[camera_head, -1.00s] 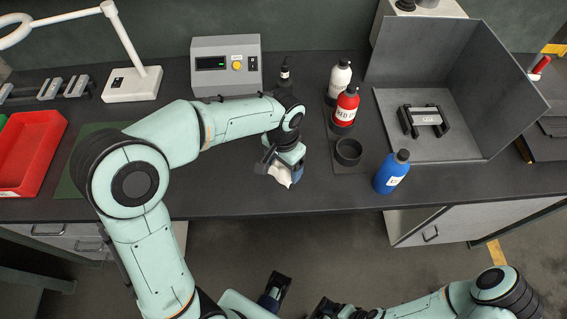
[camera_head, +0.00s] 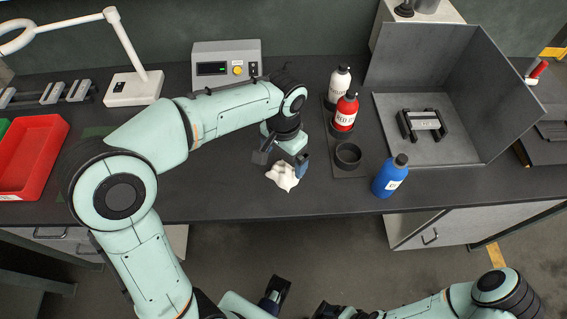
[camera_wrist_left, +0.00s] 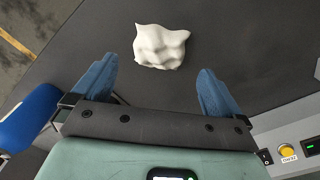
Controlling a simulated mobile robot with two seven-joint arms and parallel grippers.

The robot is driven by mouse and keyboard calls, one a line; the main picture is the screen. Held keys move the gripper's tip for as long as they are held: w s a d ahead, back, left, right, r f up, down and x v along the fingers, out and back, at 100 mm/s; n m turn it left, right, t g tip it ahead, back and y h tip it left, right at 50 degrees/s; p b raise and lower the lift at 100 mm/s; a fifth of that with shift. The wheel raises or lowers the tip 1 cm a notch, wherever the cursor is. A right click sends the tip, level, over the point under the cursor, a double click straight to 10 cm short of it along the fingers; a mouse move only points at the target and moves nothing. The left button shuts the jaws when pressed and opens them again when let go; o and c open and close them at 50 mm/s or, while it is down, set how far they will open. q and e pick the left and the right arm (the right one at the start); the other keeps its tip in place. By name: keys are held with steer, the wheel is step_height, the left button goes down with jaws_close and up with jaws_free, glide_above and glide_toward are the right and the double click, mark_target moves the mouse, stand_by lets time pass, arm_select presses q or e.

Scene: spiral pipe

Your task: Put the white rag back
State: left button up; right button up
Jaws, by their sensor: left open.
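The white rag (camera_head: 284,176) lies crumpled on the dark bench top, close to its front edge. It also shows in the left wrist view (camera_wrist_left: 161,46), beyond the fingertips and between their lines. My left gripper (camera_head: 281,162) is open and empty just behind and above the rag, apart from it. Its two blue fingers (camera_wrist_left: 155,78) stand wide apart in the left wrist view.
Right of the rag stand a dark holder with a black ring (camera_head: 347,154), a red bottle (camera_head: 345,112), a white bottle (camera_head: 339,82) and a blue bottle (camera_head: 390,176). A grey box (camera_head: 247,60) stands behind. A red tray (camera_head: 30,150) is far left. Bench left of the rag is clear.

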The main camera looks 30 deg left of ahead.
mark_target(284, 169)
arm_select(q)
step_height(284, 169, up, 6)
steer(key=shift+p, duration=0.45)
stand_by(0.3)
